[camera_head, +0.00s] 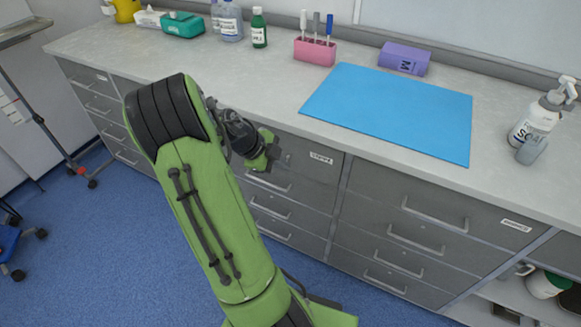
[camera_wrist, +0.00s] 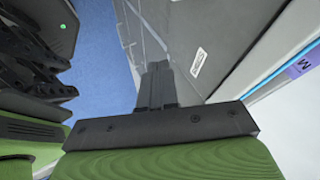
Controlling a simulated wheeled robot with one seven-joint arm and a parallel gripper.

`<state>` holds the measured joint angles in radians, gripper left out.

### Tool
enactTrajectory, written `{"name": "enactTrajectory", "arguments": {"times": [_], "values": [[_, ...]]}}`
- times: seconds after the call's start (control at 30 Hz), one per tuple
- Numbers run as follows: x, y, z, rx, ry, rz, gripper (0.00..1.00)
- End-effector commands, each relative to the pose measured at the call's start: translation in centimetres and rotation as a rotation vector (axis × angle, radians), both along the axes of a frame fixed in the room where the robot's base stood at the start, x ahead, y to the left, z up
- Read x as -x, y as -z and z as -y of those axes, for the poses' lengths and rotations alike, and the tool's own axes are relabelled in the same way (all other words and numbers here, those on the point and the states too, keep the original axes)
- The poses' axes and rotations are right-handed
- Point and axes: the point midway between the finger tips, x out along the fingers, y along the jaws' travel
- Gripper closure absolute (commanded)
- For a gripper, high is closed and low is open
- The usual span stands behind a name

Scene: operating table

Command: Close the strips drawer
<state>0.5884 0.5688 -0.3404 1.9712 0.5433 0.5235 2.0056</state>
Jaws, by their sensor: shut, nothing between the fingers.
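My gripper (camera_head: 276,158) is shut and empty at the front of a grey top drawer (camera_head: 312,176) in the middle cabinet. That drawer carries a small white label (camera_head: 321,158), too small to read for certain. The drawer front looks about flush with the cabinet; a small gap cannot be ruled out. In the wrist view my closed fingers (camera_wrist: 157,82) point at the grey front, with its label (camera_wrist: 199,61) to their right. Whether the fingertips touch the front cannot be told. My arm hides part of the cabinets to the left.
The worktop above holds a blue mat (camera_head: 395,108), a pink holder with pens (camera_head: 314,51), a purple box (camera_head: 404,58) and a soap bottle (camera_head: 535,120). More drawers with bar handles (camera_head: 435,214) stand to the right.

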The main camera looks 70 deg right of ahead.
Motion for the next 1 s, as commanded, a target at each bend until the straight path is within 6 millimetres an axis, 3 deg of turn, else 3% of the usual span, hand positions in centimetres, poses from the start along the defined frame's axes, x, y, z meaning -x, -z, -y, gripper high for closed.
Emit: {"name": "enactTrajectory", "arguments": {"times": [0.1,0.23,0.37,0.7,0.93,0.97,1.0], "values": [[-0.9,-1.7,-0.7,0.003,-0.002,0.001,1.00],[-1.3,-2.2,-1.1,-0.010,-0.028,-0.018,1.00],[-1.8,-1.1,-1.0,-0.115,-0.303,-0.200,1.00],[-4.1,2.1,-0.2,-0.676,-1.429,-1.169,1.00],[-6.4,2.8,-0.3,-1.225,-1.963,-1.986,1.00],[-6.7,2.9,-0.3,1.275,1.946,2.040,1.00],[-7.2,2.9,-0.4,1.245,1.766,1.949,1.00]]}}
